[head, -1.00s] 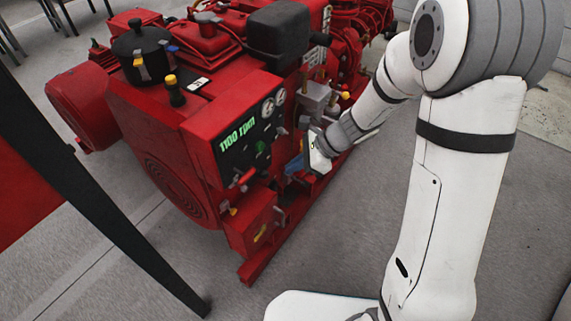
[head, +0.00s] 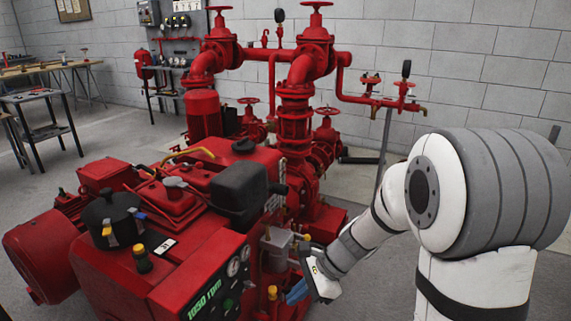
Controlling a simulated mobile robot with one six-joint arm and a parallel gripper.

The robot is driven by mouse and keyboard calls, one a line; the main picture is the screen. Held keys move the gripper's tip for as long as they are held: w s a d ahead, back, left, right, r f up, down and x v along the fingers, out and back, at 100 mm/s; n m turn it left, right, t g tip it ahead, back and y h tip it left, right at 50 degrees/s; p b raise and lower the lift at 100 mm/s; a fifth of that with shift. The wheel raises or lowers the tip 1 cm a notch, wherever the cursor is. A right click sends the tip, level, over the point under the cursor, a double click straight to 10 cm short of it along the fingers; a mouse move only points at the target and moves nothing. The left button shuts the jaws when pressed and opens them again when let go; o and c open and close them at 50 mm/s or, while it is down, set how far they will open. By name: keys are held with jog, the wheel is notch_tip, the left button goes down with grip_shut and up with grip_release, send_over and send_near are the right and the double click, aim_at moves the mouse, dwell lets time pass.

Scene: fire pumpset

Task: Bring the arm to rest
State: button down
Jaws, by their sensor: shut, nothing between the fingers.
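My arm rises at the right of the head view, with its forearm reaching down and left. My gripper (head: 318,284) is at the end of it, beside the right side of the red pumpset (head: 205,250), close to its control panel. The fingers are small and partly hidden, and I see nothing held in them. I cannot tell whether the gripper touches the machine. The panel display (head: 205,300) reads about 1050 rpm in green, with two round gauges above it.
Red pipes and valves (head: 296,110) stand behind the engine. Work tables (head: 45,125) are at the far left. A block wall (head: 450,70) closes the back. Bare grey floor lies between the pipes and my arm.

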jog(key=s+d+r+n+t+h+p, duration=0.1)
jog(key=s+d+r+n+h+p, duration=0.1)
jog(key=s+d+r+n+p, duration=0.2)
jog(key=s+d+r+n+t+h+p, duration=0.1)
jog(key=s+d+r+n+h+p, duration=0.2)
jog(key=r+p, duration=0.8)
jog(key=s+d+r+n+t+h+p, duration=0.1)
jog(key=s+d+r+n+p, duration=0.4)
jog(key=r, duration=1.4)
jog(key=s+n+h+p, duration=0.1)
jog(key=n+p, duration=0.1)
jog(key=p, duration=0.1)
jog(key=shift+s+d+r+n+h, duration=0.3)
jog(key=shift+d, duration=0.05)
